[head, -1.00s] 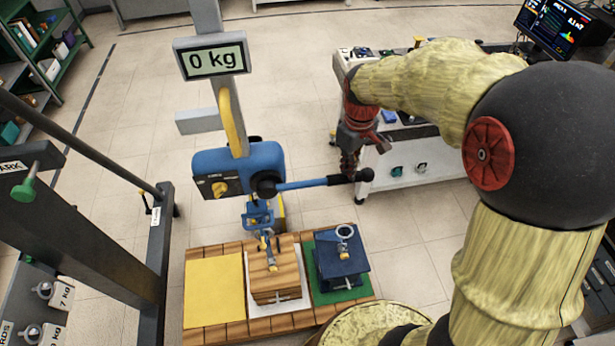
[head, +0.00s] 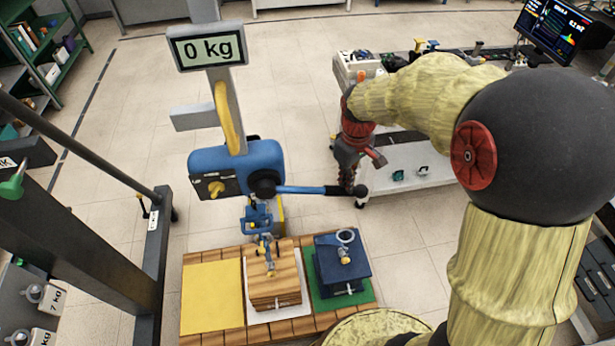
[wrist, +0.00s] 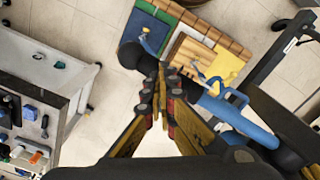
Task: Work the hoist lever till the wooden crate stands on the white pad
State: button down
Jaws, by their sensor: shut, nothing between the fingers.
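The wooden crate (head: 276,283) is over the white pad (head: 284,314), whose edges show around it. Whether its underside touches the pad is hard to tell. The blue hook block (head: 258,218) hangs just above the crate. The hoist lever (head: 305,190) is a blue bar with a black knob (head: 361,190), near level and dipping slightly at the knob. My gripper (head: 349,186) is at the lever's outer end beside the knob. In the wrist view, my shut, empty fingers (wrist: 163,70) overlap the lever near the knob (wrist: 131,54); contact is unclear.
The display (head: 208,48) reads 0 kg. A yellow pad (head: 212,290) lies left of the crate. A blue box (head: 341,264) with a ring stands on a green pad (head: 363,291) to the right. A dark frame (head: 90,240) stands at left and a bench (head: 410,165) behind my arm.

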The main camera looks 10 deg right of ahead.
jog(key=shift+f, duration=0.2)
notch_tip(320, 180, up, 18)
jog(key=a+p, duration=0.1)
jog(key=p, duration=1.1)
jog(key=shift+a+r, duration=0.15)
jog(key=shift+a, duration=0.15)
notch_tip(320, 180, down, 7)
jog(key=d+b, duration=0.1)
jog(key=b, duration=0.3)
jog(key=shift+f, duration=0.2)
jog(key=shift+d+f+b, duration=0.25)
jog(key=shift+f+b, duration=0.5)
jog(key=shift+f, duration=0.4)
jog(key=shift+d+f+b, duration=0.25)
jog(key=shift+f+b, duration=0.5)
jog(key=shift+f, duration=0.4)
